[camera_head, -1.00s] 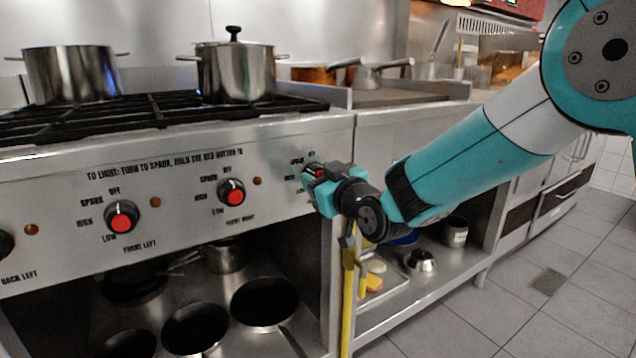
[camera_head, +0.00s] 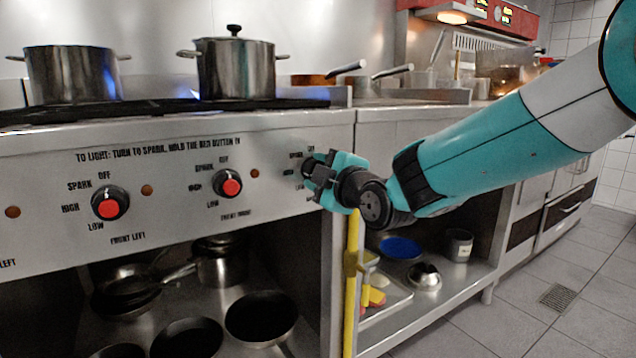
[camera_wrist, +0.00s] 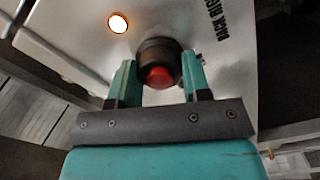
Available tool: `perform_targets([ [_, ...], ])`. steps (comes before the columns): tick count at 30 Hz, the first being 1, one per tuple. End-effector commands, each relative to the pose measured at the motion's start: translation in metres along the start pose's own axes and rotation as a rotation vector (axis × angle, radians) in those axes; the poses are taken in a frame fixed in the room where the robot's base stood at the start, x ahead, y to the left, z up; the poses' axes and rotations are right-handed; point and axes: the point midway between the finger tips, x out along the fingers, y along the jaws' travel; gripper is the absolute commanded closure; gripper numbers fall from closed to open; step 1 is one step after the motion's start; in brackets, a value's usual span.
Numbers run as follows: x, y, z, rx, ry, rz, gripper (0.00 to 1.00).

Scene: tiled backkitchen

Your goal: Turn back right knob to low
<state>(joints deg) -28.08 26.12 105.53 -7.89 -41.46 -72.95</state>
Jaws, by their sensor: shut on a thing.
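The back right knob (camera_wrist: 158,60) is black with a red button in its middle. In the wrist view it sits between the two teal fingers of my gripper (camera_wrist: 160,80), with part of the "BACK RIGHT" lettering beside it. In the head view my gripper (camera_head: 318,172) is at the right end of the stove's front panel (camera_head: 160,200), closed around this knob, which it mostly hides. The knob's pointer setting cannot be read. A lit round indicator (camera_wrist: 118,22) shows near the knob in the wrist view.
The front right knob (camera_head: 227,183) and front left knob (camera_head: 110,203) are to the left on the panel. Two pots, one lidded (camera_head: 236,68) and one open (camera_head: 72,73), stand on the burners. A yellow pole (camera_head: 351,285) stands below my gripper. Pans lie on the lower shelf.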

Motion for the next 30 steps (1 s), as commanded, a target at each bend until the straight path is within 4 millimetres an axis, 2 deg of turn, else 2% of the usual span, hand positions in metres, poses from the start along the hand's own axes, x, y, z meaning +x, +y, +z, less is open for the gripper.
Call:
perform_targets([
  [1, -0.0007, -0.0060, -0.0010, -0.041, 0.005, -0.007, 0.80],
  [18, -0.0004, -0.0063, -0.0014, -0.566, 0.007, -0.008, 0.80],
  [30, -0.0004, -0.0053, -0.0020, -0.801, 0.009, -0.007, 0.80],
])
